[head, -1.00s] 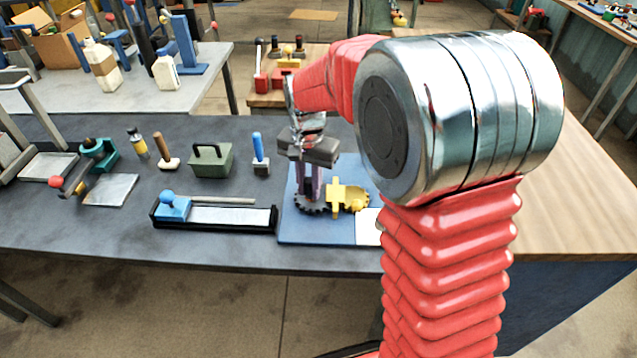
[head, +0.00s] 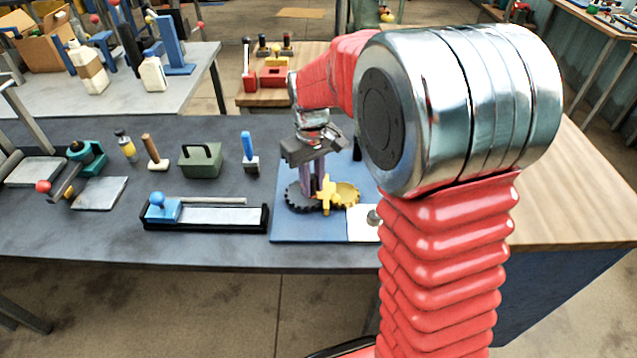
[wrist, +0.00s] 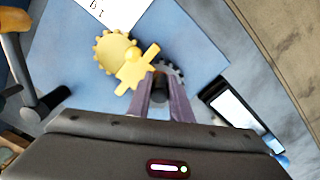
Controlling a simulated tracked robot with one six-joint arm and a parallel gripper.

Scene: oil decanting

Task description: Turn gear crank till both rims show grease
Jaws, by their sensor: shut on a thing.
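A dark toothed gear (head: 297,201) and a yellow gear (head: 347,194) lie side by side on a blue board (head: 290,232), with a yellow bar-shaped piece (head: 327,196) over the place where they meet. In the wrist view the yellow gear (wrist: 113,50) shows clearly, but the dark gear (wrist: 174,70) is mostly hidden. My gripper (head: 313,190) points down over the dark gear. In the wrist view my gripper (wrist: 163,97) is shut on a black upright crank handle (wrist: 160,88) between its purple fingers. I cannot make out grease on either rim.
A white card (head: 362,228) lies on the board's right part. To the left are a black tray with a blue-handled block (head: 166,209), a green box (head: 200,160), a blue-handled brush (head: 249,150) and a teal clamp (head: 85,158). My arm hides the board's right side.

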